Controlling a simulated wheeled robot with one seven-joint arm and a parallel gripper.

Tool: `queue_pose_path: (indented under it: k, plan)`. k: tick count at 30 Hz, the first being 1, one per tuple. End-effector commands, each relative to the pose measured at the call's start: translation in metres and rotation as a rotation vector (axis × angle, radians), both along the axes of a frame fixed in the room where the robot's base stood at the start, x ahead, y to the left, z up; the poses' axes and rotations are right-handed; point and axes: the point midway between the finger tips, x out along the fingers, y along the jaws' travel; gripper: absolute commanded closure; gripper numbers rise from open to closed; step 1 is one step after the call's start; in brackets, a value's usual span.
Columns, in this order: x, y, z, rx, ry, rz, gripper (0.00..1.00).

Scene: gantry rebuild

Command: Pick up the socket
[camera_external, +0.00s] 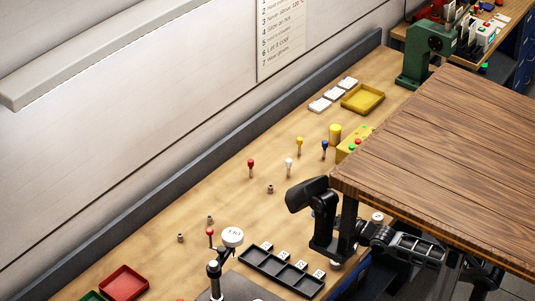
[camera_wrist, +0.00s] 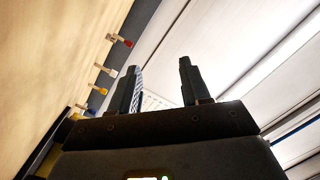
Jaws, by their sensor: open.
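Three small grey metal pieces that look like sockets stand on the wooden bench in the external view: one (camera_external: 270,188) near the red and white pegs, and two (camera_external: 210,219) (camera_external: 180,237) farther left. I cannot tell which one the task means. My gripper is open and empty in the wrist view (camera_wrist: 158,80), with its two black fingers apart. In the external view my dark arm end is right of the nearest socket, clear of it; its fingers cannot be made out there. No socket can be made out in the wrist view.
Pegs with red (camera_external: 251,163), white (camera_external: 289,162), yellow (camera_external: 299,142) and blue (camera_external: 324,146) tops stand along the bench. A black slotted tray (camera_external: 250,258), dial gauge (camera_external: 232,236) and red tray (camera_external: 123,281) are at front. A wooden tabletop (camera_external: 450,150) overhangs at right.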

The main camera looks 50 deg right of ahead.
Motion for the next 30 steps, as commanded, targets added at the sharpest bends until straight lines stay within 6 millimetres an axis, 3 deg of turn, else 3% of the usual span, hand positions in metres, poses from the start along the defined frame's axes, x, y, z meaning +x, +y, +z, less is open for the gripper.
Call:
queue_pose_path:
  k: [1, 8, 11, 15, 19, 24, 27, 30]
  plan:
    - [0.025, -0.002, 0.01, 0.092, -0.025, 0.006, 0.53]
    - [0.125, 0.004, 0.029, 0.626, -0.016, 0.018, 0.53]
    - [0.165, 0.022, 0.024, 0.882, 0.051, 0.015, 0.53]
    - [0.213, 0.064, 0.008, 1.253, 0.198, -0.014, 0.53]
    - [0.246, 0.12, -0.012, 1.598, 0.372, -0.077, 0.53]
    - [0.265, 0.192, -0.033, 1.959, 0.593, -0.194, 0.53]
    - [0.267, 0.221, -0.041, 2.084, 0.682, -0.255, 0.53]
    - [0.267, 0.237, -0.045, 2.151, 0.731, -0.293, 0.53]
